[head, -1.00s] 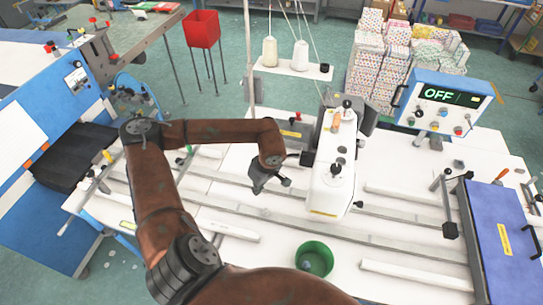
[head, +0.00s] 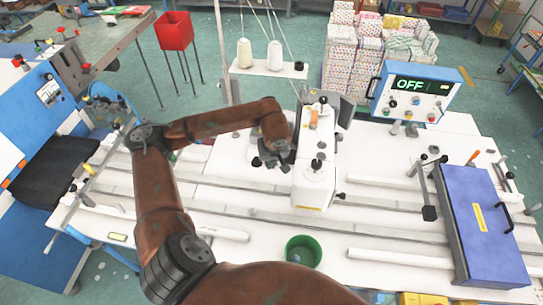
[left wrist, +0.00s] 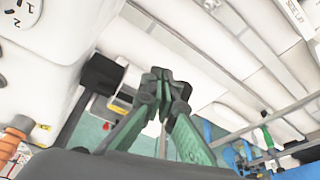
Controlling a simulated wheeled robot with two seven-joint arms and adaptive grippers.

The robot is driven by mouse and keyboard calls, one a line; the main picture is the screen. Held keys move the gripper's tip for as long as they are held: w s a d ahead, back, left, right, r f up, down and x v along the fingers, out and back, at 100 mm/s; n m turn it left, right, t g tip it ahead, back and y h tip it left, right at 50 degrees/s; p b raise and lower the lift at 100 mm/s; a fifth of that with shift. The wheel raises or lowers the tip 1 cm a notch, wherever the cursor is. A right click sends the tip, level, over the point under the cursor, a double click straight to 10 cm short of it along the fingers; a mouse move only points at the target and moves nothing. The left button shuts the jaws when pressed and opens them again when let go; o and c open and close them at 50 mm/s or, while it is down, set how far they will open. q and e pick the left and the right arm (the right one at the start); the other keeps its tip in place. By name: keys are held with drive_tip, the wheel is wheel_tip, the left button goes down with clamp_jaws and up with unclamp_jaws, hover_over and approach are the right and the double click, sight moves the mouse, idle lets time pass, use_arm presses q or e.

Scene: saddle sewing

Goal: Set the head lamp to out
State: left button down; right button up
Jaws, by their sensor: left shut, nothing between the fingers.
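The white sewing machine head (head: 314,180) stands mid-table, with a dark knob on its front and an orange part on top. In the left wrist view its white side fills the upper left, with a numbered dial (left wrist: 20,10). A black block (left wrist: 103,73) juts from the head there; I cannot tell whether it is the head lamp. My left gripper (head: 272,163) is close to the left side of the head. In the left wrist view its green fingers (left wrist: 161,82) are together and empty, apart from the dial. My right gripper is out of view.
A blue control box (head: 415,92) reading OFF stands behind and right of the head. Thread cones (head: 274,55) stand behind it. A green bin (head: 303,251) sits in front. A blue case (head: 480,225) lies at right. White rails cross the table.

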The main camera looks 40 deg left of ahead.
use_arm(q)
drive_tip(key=w+a, duration=0.1)
drive_tip(key=w+a+p, duration=0.1)
drive_tip(key=shift+w+a+f, duration=0.2)
drive_tip(key=shift+w+a, duration=0.1)
drive_tip(key=shift+a, duration=0.1)
drive_tip(key=shift+w+a+f+b, duration=0.1)
drive_tip(key=shift+w+a+b, duration=0.35)
drive_tip(key=shift+a+b, duration=0.35)
drive_tip(key=shift+s+d, duration=0.15)
drive_tip(key=shift+d, duration=0.05)
